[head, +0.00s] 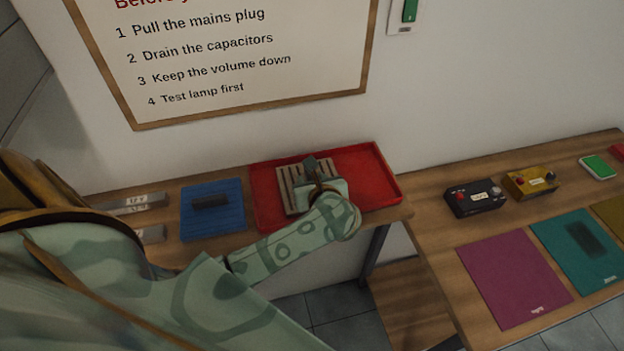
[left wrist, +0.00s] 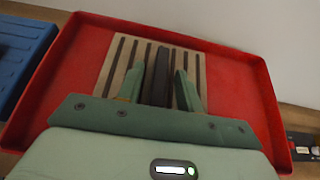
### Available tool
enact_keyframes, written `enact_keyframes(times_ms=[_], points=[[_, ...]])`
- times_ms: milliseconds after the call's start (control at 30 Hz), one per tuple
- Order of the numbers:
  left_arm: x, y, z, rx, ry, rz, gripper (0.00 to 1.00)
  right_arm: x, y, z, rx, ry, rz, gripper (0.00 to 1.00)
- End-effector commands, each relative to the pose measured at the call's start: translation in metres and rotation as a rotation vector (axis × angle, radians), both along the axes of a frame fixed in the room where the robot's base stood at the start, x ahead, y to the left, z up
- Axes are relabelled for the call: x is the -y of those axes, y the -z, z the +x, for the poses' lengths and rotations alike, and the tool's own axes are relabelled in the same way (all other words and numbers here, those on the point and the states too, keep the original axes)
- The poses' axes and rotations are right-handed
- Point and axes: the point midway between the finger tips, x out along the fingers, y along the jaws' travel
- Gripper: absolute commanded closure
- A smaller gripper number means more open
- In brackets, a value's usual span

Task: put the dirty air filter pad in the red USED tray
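The air filter pad (head: 290,193) is a pale, flat piece with dark stripes and a dark upright bar over its middle. It lies in the red tray (head: 380,186), and the tray's floor shows around it in the left wrist view. My left gripper (head: 318,172) is over the pad, pointing down. In the left wrist view its green fingers (left wrist: 159,88) stand on either side of the dark bar (left wrist: 160,68), with a narrow gap on each side. The bar's lower end is hidden by the gripper. My right gripper is not in view.
A blue ridged tray (head: 228,222) with a dark bar stands left of the red tray. Grey labelled pieces (head: 140,203) lie further left. A lower bench at right holds a black box (head: 474,198), a yellow box (head: 530,182) and coloured mats. A wall rises behind.

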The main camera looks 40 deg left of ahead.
Motion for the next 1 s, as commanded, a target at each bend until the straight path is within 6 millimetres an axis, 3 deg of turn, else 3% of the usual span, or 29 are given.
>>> enact_keyframes(times_ms=[233,700,1000], points=[[0.001,-0.004,-0.001,0.001,0.000,-0.001,0.64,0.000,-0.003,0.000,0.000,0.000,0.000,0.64],[0.067,-0.048,-0.057,0.000,-0.001,-0.004,0.64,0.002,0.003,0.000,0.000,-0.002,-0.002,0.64],[0.080,-0.060,-0.069,0.001,-0.001,-0.001,0.64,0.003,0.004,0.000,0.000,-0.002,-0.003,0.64]])
